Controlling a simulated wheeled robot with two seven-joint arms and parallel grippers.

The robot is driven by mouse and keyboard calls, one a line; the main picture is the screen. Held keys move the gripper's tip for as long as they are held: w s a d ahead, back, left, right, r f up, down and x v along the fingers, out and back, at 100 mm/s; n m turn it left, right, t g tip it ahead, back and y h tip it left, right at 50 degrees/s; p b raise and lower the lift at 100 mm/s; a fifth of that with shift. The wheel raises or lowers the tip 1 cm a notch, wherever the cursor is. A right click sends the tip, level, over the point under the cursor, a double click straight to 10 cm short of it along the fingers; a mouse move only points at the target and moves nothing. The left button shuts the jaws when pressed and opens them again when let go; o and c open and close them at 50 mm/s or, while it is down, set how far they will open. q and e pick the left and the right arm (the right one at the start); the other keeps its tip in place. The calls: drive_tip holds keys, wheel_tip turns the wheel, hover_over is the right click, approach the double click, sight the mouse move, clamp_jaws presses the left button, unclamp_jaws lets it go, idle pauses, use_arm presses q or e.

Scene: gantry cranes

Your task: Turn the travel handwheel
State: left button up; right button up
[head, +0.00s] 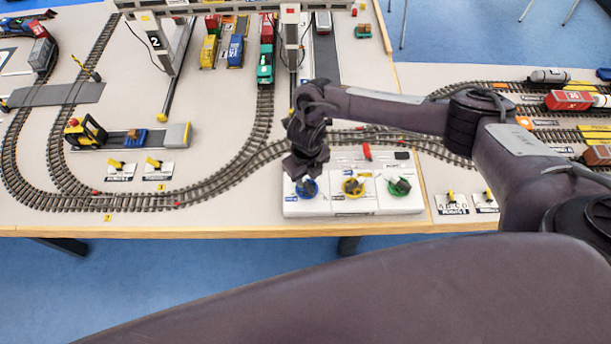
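A white control box (325,206) at the front edge of the table carries three handwheels: a blue one (307,189), a yellow one (353,186) and a green one (399,187). Their small labels are too blurred to tell which is the travel handwheel. My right gripper (303,178) points down over the blue handwheel and hides part of it. I cannot tell whether the fingers touch the wheel or whether they are open or shut. My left gripper is not in view.
A red lever (367,151) stands behind the handwheels. Small yellow levers (451,197) stand right of the box. Curved railway track (230,180) runs left of and behind it. The gantry crane (290,45) and coloured wagons (236,50) are farther back.

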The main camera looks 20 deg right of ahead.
sight(306, 182)
wheel_tip(306, 182, down, 2)
drive_tip(key=shift+f, duration=0.15)
drive_tip(key=shift+w+f, duration=0.15)
drive_tip(key=shift+f, duration=0.35)
drive_tip(key=c, duration=0.6)
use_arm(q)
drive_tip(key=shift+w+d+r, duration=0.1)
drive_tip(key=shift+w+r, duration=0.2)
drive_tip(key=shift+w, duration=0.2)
use_arm(e)
clamp_jaws()
